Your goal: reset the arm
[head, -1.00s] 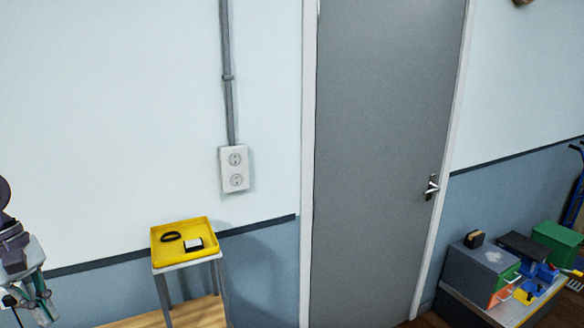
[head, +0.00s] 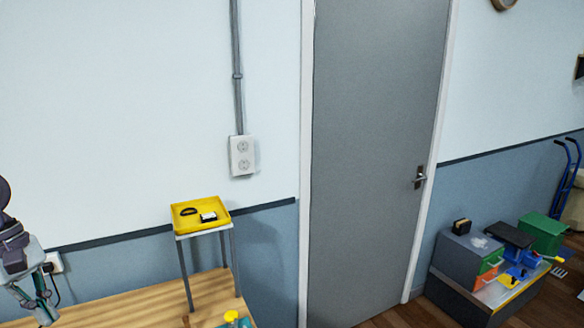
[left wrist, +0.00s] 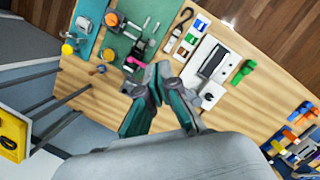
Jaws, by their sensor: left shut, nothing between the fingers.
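My left arm comes in at the left edge of the head view, with the left gripper (head: 42,308) low in the corner. In the left wrist view the left gripper (left wrist: 158,78) has its teal and grey fingers shut together with nothing between them. It points at a wooden bench top (left wrist: 85,88) that holds several small items, and it appears to be above them. My right gripper does not show in either view.
A yellow tray (head: 183,226) with a black loop and a small dark and white item stands on a raised stand. A grey door (head: 375,130) is to the right. A toolbox (head: 465,258) and a green box (head: 541,232) stand beyond it.

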